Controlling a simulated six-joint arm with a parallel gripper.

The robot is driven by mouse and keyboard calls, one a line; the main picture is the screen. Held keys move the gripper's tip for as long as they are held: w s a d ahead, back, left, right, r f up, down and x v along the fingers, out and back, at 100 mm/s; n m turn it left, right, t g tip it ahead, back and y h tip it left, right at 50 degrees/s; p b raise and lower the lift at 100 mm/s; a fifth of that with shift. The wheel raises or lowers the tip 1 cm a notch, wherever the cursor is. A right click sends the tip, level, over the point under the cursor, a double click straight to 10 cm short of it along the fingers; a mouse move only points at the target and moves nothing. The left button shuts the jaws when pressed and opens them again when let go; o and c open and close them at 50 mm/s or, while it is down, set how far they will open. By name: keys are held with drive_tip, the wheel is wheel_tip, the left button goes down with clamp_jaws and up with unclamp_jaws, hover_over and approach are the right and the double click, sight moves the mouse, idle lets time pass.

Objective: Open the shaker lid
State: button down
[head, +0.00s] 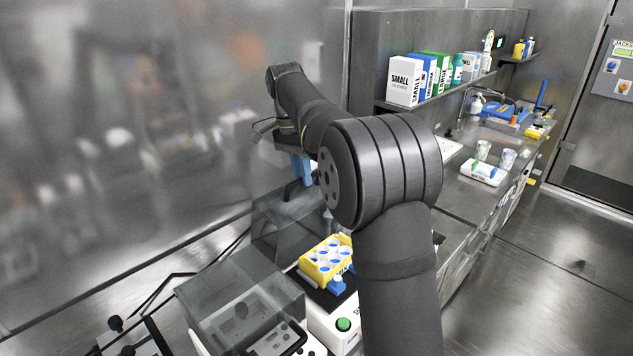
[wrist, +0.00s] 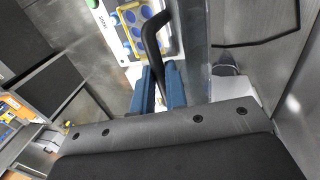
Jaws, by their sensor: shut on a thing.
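The shaker (head: 331,326) is a white unit with a green button, seen in the head view in front of my arm. It carries a yellow rack (head: 318,271) with several blue-topped wells, uncovered from above. Its see-through grey lid (head: 283,228) stands raised behind the rack. My gripper (head: 301,170), with blue fingertips, is at the lid's upper part. In the wrist view, my gripper (wrist: 159,88) is shut on the black curved lid handle (wrist: 152,38). The yellow rack (wrist: 130,30) shows beyond the handle. My arm hides part of the shaker's right side.
Another see-through box (head: 235,290) with a black handle stands at front left, close to the shaker. A wall runs behind the bench on the left. Boxes (head: 405,80) stand on a shelf to the right. A white tray (head: 482,173) lies on the far bench.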

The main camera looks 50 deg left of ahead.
sight(299, 189)
drive_tip(key=shift+a+f+h, duration=0.3)
drive_tip(key=shift+a+h, duration=0.15)
drive_tip(key=shift+a, duration=0.45)
drive_tip(key=shift+a+f+h, duration=0.3)
drive_tip(key=shift+a+h, duration=0.15)
drive_tip(key=shift+a, duration=0.4)
drive_tip(key=c, duration=1.5)
unclamp_jaws()
drive_tip(key=shift+o, duration=0.2)
drive_tip(key=shift+r, duration=0.3)
